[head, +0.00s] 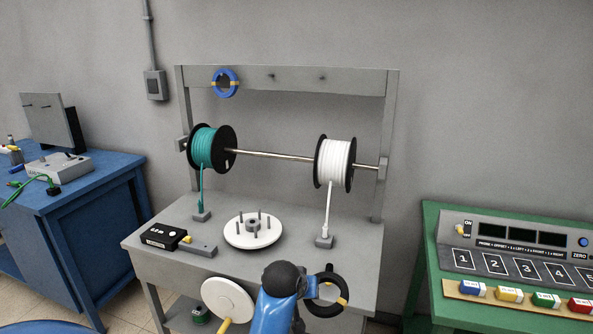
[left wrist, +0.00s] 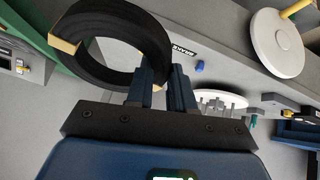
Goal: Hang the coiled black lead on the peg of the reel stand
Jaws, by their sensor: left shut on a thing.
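The black coiled lead (head: 333,309), a ring with tan bands, is at the bottom middle of the head view, in front of the bench. My left gripper (head: 316,287) is shut on the coil's left side. In the left wrist view the coil (left wrist: 158,38) fills the upper left, and my gripper's fingers (left wrist: 158,88) close at its lower right edge. The reel stand (head: 300,80) has a top board with two bare pegs, a middle peg (head: 272,76) and a right peg (head: 322,78). A blue coil (head: 225,73) hangs at the board's left. My right gripper is not in view.
A rod below the board carries a green reel (head: 203,147) and a white reel (head: 333,162). A white disc with posts (head: 240,238) and a black box (head: 160,236) are on the bench (head: 290,262). A white crank wheel (head: 225,298) is at its front. A green table (head: 432,250) stands right.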

